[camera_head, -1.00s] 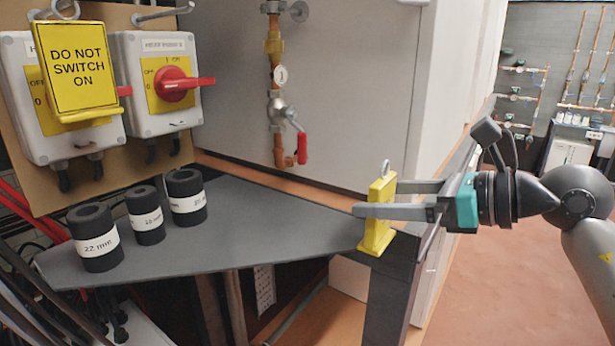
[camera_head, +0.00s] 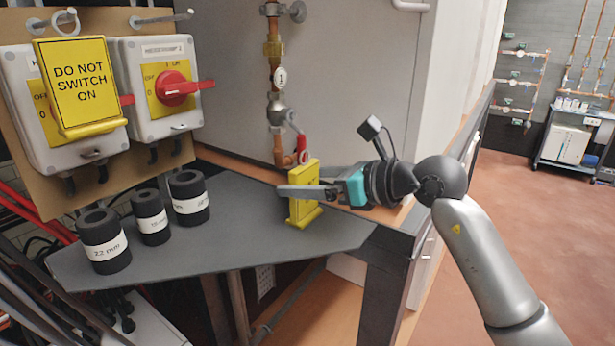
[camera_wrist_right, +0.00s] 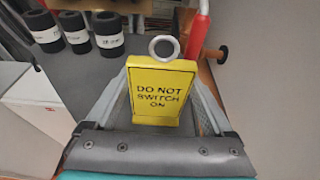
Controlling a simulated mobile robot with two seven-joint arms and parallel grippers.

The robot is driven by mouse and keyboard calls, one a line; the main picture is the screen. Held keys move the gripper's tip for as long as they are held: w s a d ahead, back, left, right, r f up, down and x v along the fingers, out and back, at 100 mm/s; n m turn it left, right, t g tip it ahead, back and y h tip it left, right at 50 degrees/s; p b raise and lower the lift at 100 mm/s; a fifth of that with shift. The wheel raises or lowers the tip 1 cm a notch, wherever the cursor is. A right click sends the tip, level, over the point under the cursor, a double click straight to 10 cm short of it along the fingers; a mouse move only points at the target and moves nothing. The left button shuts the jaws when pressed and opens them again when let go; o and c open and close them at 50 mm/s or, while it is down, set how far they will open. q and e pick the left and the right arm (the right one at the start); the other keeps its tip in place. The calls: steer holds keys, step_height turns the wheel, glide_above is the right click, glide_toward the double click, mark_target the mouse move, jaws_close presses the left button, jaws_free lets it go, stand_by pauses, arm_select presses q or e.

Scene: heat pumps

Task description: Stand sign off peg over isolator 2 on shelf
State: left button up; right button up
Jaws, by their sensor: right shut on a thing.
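My right gripper (camera_head: 305,191) is shut on a yellow sign (camera_head: 304,180) with a ring on top. The sign is upright at the right part of the grey shelf (camera_head: 240,235); its base is at or just above the surface, I cannot tell which. In the right wrist view the sign (camera_wrist_right: 160,92) reads DO NOT SWITCH ON and sits between both fingers. Isolator 2 (camera_head: 158,85), a white box with a red handle, is on the board with an empty peg (camera_head: 160,18) over it. Another yellow sign (camera_head: 80,85) hangs in front of the left isolator (camera_head: 40,140). My left gripper is not in view.
Three black insulation rolls (camera_head: 150,215) stand on the left of the shelf. A copper pipe with a red-handled valve (camera_head: 301,145) runs down behind the held sign. The middle of the shelf is clear.

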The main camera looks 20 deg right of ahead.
steer(key=shift+s+d, duration=0.1)
steer(key=shift+s, duration=0.05)
steer(key=shift+f, duration=0.2)
steer(key=o, duration=0.8)
steer(key=shift+r, duration=0.2)
steer(key=b+v, duration=0.2)
steer(key=v, duration=1)
steer(key=shift+b, duration=0.35)
